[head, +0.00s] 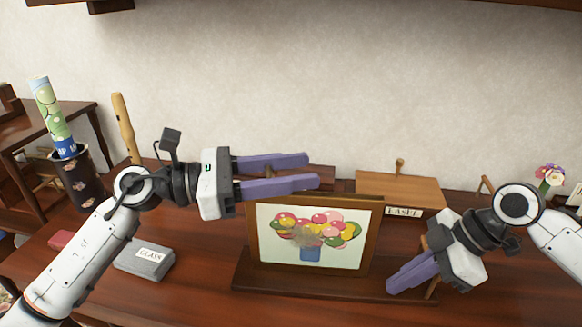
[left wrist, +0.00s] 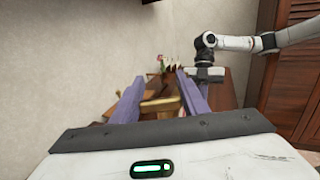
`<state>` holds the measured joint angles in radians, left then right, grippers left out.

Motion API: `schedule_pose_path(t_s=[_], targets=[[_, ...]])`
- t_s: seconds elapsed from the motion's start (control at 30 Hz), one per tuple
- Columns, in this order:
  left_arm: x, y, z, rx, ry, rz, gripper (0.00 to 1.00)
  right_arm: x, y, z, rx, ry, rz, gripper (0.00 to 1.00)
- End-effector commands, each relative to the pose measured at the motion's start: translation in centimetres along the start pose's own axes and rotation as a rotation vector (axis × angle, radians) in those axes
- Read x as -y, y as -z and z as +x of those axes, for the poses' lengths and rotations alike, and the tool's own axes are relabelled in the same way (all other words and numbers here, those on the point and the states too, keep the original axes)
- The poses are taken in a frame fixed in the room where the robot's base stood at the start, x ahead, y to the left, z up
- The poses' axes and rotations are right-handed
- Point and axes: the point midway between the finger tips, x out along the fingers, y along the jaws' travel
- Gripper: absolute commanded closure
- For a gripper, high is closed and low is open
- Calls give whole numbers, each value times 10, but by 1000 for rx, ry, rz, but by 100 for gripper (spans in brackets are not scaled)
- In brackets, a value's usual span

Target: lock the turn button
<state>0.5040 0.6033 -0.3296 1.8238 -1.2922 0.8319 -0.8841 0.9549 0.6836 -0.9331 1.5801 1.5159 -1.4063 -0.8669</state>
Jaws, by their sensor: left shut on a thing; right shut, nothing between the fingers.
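A framed picture (head: 310,238) of a colourful bouquet in a blue vase stands upright on a dark wooden base (head: 300,286). My left gripper (head: 312,170) is just above and behind the frame's top edge, fingers pointing right. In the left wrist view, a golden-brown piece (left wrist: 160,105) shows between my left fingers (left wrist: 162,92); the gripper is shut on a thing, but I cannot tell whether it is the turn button. The frame's back is hidden in the head view. My right gripper (head: 400,283) is shut and empty near the frame's lower right corner, fingers pointing left and down.
A wooden box labelled EASEL (head: 400,190) lies behind the frame. A grey GLASS box (head: 145,260) and a reddish block (head: 61,239) lie at the left. A dark pot (head: 78,182) with a rolled poster stands further left. Flowers (head: 549,177) stand at the right.

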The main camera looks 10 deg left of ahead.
Motion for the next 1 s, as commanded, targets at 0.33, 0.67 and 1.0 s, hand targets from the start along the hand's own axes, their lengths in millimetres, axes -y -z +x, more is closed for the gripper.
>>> schedule_pose_path(t_s=[0.33, 0.67, 1.0], targets=[[11, 4, 1, -2, 241, -7, 82, 4, -5, 6, 11, 14, 6, 100], [16, 4, 0, -1, 334, -6, 82, 4, -5, 6, 10, 14, 5, 100], [17, 5, -1, -2, 345, -5, 82, 4, -5, 6, 10, 14, 4, 100]])
